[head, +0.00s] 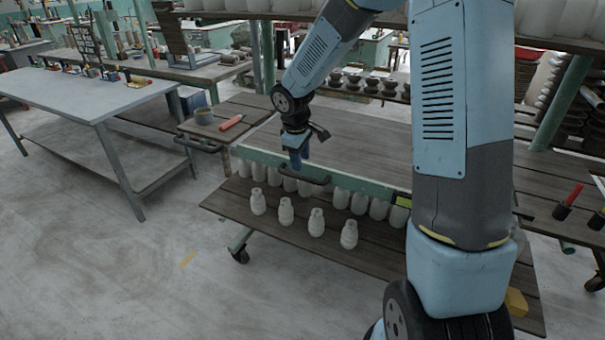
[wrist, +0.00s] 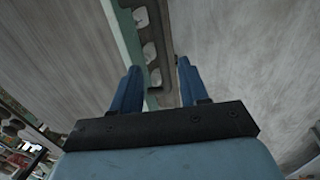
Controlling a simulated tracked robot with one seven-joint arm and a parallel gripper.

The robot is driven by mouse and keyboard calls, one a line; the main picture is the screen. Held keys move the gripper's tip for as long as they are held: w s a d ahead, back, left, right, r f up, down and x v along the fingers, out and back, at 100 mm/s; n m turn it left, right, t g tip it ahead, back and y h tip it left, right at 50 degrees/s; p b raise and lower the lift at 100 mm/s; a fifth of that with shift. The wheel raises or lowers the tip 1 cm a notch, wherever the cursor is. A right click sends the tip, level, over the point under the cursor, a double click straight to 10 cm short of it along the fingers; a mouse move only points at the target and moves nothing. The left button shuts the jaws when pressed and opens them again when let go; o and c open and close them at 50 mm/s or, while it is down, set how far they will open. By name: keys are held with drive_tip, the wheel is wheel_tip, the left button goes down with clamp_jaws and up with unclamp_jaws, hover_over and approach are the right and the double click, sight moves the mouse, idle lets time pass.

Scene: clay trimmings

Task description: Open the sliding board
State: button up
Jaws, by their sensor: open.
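A dark handle (head: 318,181) sits at the green front edge (head: 357,182) of the wooden board (head: 345,137) on the wheeled bench. I cannot tell from the frames which part of the bench slides. My gripper (head: 299,164) points down at the handle, with its blue fingers open. In the wrist view, the fingers of my gripper (wrist: 157,82) stand apart on either side of the handle (wrist: 153,45). The green edge (wrist: 129,35) runs beside it. I cannot tell whether the fingers touch the handle.
Several pale bottles (head: 286,212) stand on the lower wooden shelf (head: 270,232), below the handle. A small side board (head: 233,113) holds a pot and a red-handled tool. A grey table (head: 90,95) stands at the left.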

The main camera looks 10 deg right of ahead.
sight(302, 177)
drive_tip(key=f, duration=0.4)
drive_tip(key=w+f, duration=0.1)
drive_tip(key=f, duration=0.1)
drive_tip(key=shift+d+f, duration=0.35)
drive_tip(key=shift+d, duration=0.05)
clamp_jaws()
idle(0.4)
